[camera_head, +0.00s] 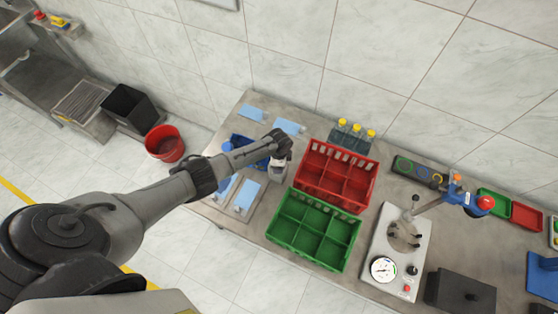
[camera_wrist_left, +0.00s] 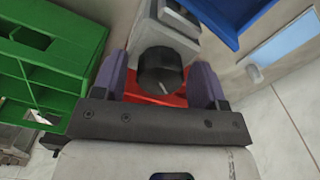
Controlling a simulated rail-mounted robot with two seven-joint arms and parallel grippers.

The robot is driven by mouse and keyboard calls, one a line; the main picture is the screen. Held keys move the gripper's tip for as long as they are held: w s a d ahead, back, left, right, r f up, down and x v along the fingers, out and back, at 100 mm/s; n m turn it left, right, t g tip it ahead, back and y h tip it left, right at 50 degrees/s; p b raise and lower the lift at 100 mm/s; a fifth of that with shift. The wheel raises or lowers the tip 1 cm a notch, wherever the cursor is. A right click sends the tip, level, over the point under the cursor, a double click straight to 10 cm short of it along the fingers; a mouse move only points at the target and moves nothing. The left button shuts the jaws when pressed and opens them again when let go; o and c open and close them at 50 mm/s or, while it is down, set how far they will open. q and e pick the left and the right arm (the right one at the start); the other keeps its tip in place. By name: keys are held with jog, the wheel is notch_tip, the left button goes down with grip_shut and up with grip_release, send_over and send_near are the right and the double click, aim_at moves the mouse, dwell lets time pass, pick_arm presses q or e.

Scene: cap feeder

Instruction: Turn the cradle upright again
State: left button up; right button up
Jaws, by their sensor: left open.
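A small grey block-like fixture (camera_head: 278,170) stands between the blue bin and the crates; I take it to be the cradle, but cannot tell its tilt. In the left wrist view the grey fixture (camera_wrist_left: 165,32) carries a round black knob (camera_wrist_left: 160,70). My left gripper (camera_head: 281,150) is right over the fixture. In the wrist view my left gripper (camera_wrist_left: 165,85) is open, with one finger on each side of the knob; I cannot tell whether they touch it. The gripper hides part of the fixture in the head view. My right gripper is not in view.
A blue bin (camera_head: 240,142) is left of the fixture. A red divided crate (camera_head: 372,182) and a green divided crate (camera_head: 268,232) stand close on the right. Yellow-capped bottles (camera_head: 356,129) stand behind. A gauge stand (camera_head: 398,225) is further right. Light blue pads lie around the bin.

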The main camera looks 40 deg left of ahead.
pick_arm(q)
jog(key=m+b, duration=0.1)
jog(key=m, duration=0.3)
jog(key=shift+a+f, duration=0.1)
jog(key=shift+f, duration=0.05)
jog(key=m+b, duration=0.1)
jog(key=m, duration=0.2)
jog(key=shift+m, duration=0.4)
jog(key=shift+c, duration=0.2)
jog(key=c, duration=0.7)
jog(key=n, duration=0.1)
jog(key=n+p, duration=0.1)
jog(key=n, duration=0.1)
jog(key=shift+r+n+p, duration=0.3)
jog(key=shift+c, duration=0.4)
jog(key=n, duration=0.2)
jog(key=shift+n+p, duration=0.4)
jog(key=shift+f+n, duration=0.15)
jog(key=shift+n, duration=0.85)
